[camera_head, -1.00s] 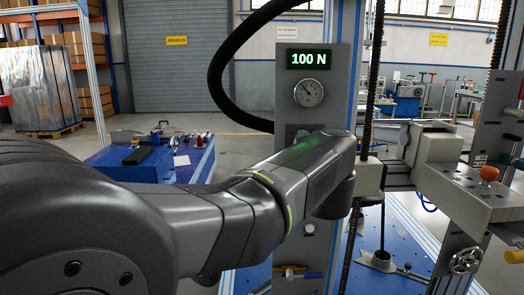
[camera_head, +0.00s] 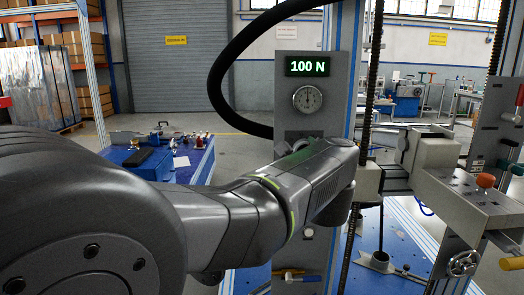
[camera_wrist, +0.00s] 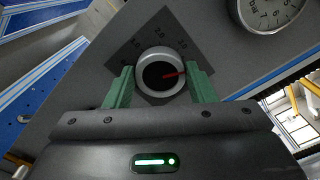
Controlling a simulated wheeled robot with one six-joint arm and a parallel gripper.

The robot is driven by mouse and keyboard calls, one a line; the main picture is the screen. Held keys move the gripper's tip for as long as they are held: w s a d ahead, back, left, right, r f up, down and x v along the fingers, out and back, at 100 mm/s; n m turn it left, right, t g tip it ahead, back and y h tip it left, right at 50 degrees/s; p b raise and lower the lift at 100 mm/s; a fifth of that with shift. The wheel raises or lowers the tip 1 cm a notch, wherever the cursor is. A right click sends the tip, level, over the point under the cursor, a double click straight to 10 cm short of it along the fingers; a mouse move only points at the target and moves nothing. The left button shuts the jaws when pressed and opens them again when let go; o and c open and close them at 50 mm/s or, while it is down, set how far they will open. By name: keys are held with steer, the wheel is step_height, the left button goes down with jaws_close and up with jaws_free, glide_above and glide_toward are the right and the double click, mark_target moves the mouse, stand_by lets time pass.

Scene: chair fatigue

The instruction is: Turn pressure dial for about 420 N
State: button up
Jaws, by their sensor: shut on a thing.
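The pressure dial (camera_wrist: 157,73) is a round silver knob with a dark face and a red pointer, on a grey panel in the wrist view. The pointer points right and slightly up, towards the right end of the printed scale. My gripper (camera_wrist: 160,86) has green fingers on either side of the dial and is shut on it. The display (camera_head: 309,65) reads 100 N in the head view. Below it is a round pressure gauge (camera_head: 308,98), whose needle looks near vertical. It shows partly in the wrist view (camera_wrist: 268,12). My arm hides the dial in the head view.
The grey panel (camera_head: 285,122) stands upright behind my arm. A black hose (camera_head: 222,75) curves in from its left. Threaded rods and a clamp (camera_head: 437,152) with a red knob (camera_head: 486,180) stand to the right. A blue bench (camera_head: 140,165) with small items lies behind at left.

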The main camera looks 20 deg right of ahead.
steer(key=shift+m, duration=0.6)
steer(key=o, duration=1)
steer(key=p+v, duration=0.1)
steer(key=v, duration=1.2)
steer(key=shift+s, duration=0.4)
steer(key=shift+w, duration=0.1)
